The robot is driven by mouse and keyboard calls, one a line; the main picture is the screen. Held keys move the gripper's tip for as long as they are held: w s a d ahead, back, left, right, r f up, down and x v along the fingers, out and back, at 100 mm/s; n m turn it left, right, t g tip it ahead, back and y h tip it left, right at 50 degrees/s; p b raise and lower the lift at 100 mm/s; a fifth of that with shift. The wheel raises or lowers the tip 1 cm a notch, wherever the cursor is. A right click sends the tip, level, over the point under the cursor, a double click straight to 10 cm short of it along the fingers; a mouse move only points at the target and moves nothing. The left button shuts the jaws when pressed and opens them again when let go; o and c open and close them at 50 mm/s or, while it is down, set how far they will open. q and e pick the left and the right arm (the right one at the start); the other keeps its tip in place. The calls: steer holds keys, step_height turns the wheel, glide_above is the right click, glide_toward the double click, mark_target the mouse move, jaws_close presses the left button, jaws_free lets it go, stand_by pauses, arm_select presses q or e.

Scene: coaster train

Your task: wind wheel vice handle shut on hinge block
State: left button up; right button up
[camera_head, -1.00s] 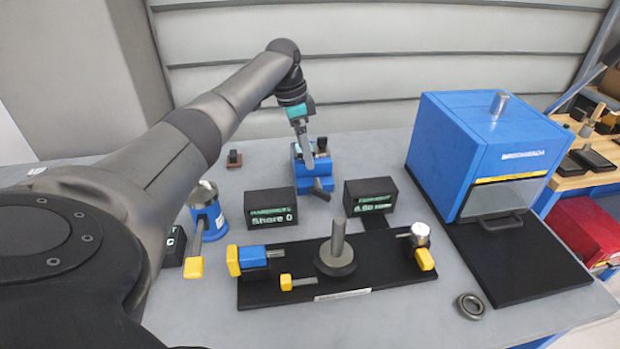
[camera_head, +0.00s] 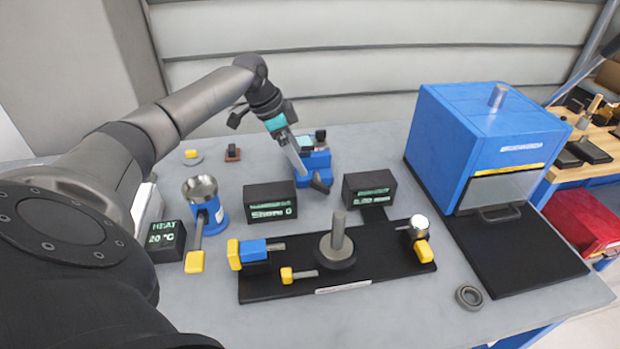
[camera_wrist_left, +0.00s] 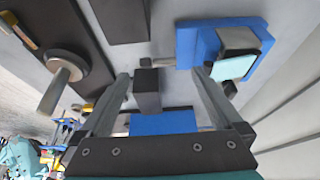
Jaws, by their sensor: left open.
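The blue vice (camera_head: 318,165) stands at the back middle of the bench, partly hidden by my left gripper. Its dark handle (camera_head: 321,183) points toward me at the front. In the left wrist view the vice (camera_wrist_left: 187,45) carries a dark block (camera_wrist_left: 238,40) and a pale blue piece (camera_wrist_left: 235,68); I cannot tell which is the hinge block. Contact with the handle cannot be told. My right gripper is out of view.
Two black displays (camera_head: 270,203) (camera_head: 368,191) stand in front of the vice. A black fixture board (camera_head: 300,285) with a grey post lies nearer. A blue cabinet (camera_head: 485,150) stands right, a blue cup holder (camera_head: 207,205) left.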

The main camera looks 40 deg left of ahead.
mark_target(318, 180)
arm_select(q)
steer(key=b+x, duration=0.1)
steer(key=x, duration=0.7)
steer(key=c, duration=1.1)
